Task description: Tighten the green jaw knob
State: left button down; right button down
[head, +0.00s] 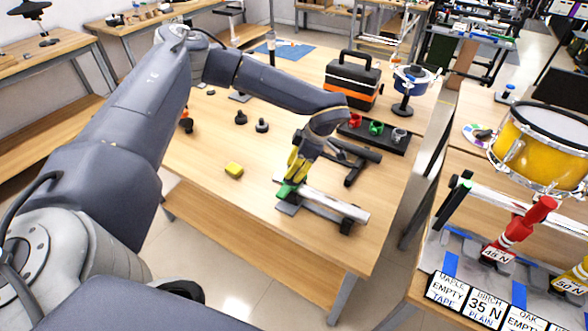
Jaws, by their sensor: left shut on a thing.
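The green jaw knob (286,190) sits at the left end of a silver bar clamp (335,204) on the wooden table (215,145). My left gripper (290,183) reaches down from above. Its yellow-marked fingers are shut on the green knob and hide its upper part. The clamp lies flat on the table, with a grey plate under its left end and a black block at its right end. My right gripper is not in view.
Behind the clamp are a black stand (362,168) and a black rack (374,134) with red, green and grey pieces. An orange-black toolbox (352,82) stands at the back. A drum (543,145) is on the right table.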

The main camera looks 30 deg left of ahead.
pick_arm(q)
jog(key=shift+s+a+f+m+t+y, duration=0.15)
jog(key=shift+m+t, duration=0.25)
jog(key=shift+m, duration=0.65)
jog(key=shift+w+d+r+m+t+y, duration=0.15)
jog(key=shift+m+t, duration=0.25)
jog(key=shift+m, duration=0.65)
jog(key=shift+s+a+f, duration=0.1)
jog(key=c, duration=0.9)
grip_release()
jog(key=v, duration=1.2)
